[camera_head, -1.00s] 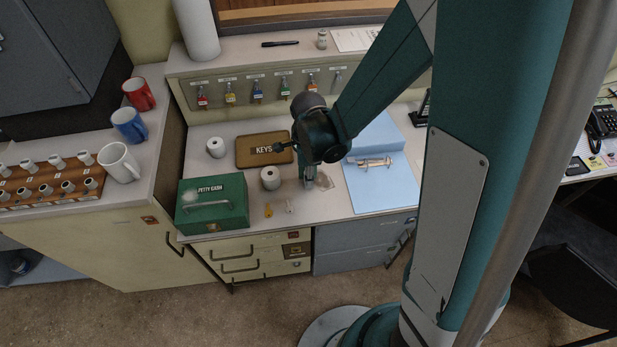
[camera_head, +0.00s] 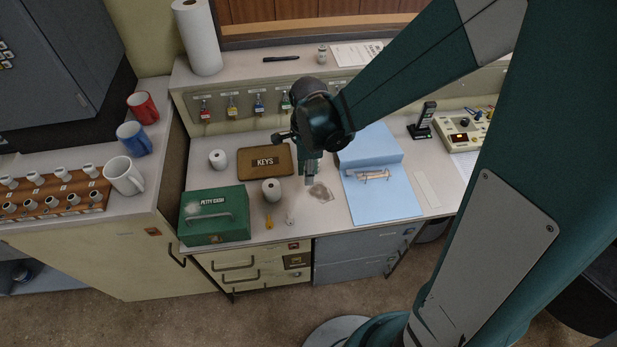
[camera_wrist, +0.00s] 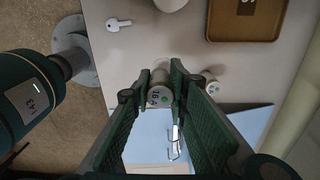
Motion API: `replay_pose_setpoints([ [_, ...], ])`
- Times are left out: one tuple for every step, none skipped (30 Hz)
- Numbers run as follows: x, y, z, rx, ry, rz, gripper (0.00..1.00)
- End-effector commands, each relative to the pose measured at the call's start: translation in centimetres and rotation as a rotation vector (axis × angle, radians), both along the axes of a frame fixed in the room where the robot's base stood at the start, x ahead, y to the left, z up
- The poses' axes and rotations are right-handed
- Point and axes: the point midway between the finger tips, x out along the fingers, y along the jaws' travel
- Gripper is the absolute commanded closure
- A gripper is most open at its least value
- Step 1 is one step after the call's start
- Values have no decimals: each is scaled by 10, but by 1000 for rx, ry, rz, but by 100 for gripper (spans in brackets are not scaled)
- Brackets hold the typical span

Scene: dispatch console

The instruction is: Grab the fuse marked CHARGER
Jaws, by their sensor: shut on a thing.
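My gripper (camera_head: 309,181) is over the desk, between the KEYS tray and the blue binder. In the head view the gripper hides most of the held fuse. A wooden rack (camera_head: 50,204) at far left holds several white fuses; their labels are too small to read.
The KEYS tray (camera_head: 280,165), green petty cash box (camera_head: 213,214), paper roll (camera_head: 271,190) and two loose keys (camera_head: 290,217) lie left of my gripper. The blue binder (camera_head: 380,205) with metal rings is to its right. Hooks with tagged keys line the ledge behind.

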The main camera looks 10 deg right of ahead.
Motion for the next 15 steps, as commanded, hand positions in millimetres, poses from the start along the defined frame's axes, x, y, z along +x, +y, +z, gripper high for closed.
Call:
replay_pose_setpoints([
  [0, 0, 4, 0, 0, 0, 96],
  [0, 0, 6, 0, 0, 0, 96],
  [0, 0, 7, 0, 0, 0, 96],
  [0, 0, 8, 0, 0, 0, 96],
  [0, 0, 9, 0, 0, 0, 96],
  [0, 0, 9, 0, 0, 0, 96],
  [0, 0, 9, 0, 0, 0, 96],
  [0, 0, 10, 0, 0, 0, 96],
  [0, 0, 10, 0, 0, 0, 96],
  [0, 0, 10, 0, 0, 0, 96],
  [0, 0, 9, 0, 0, 0, 96],
  [0, 0, 9, 0, 0, 0, 96],
  [0, 0, 9, 0, 0, 0, 96],
  [0, 0, 9, 0, 0, 0, 96],
  [0, 0, 9, 0, 0, 0, 96],
])
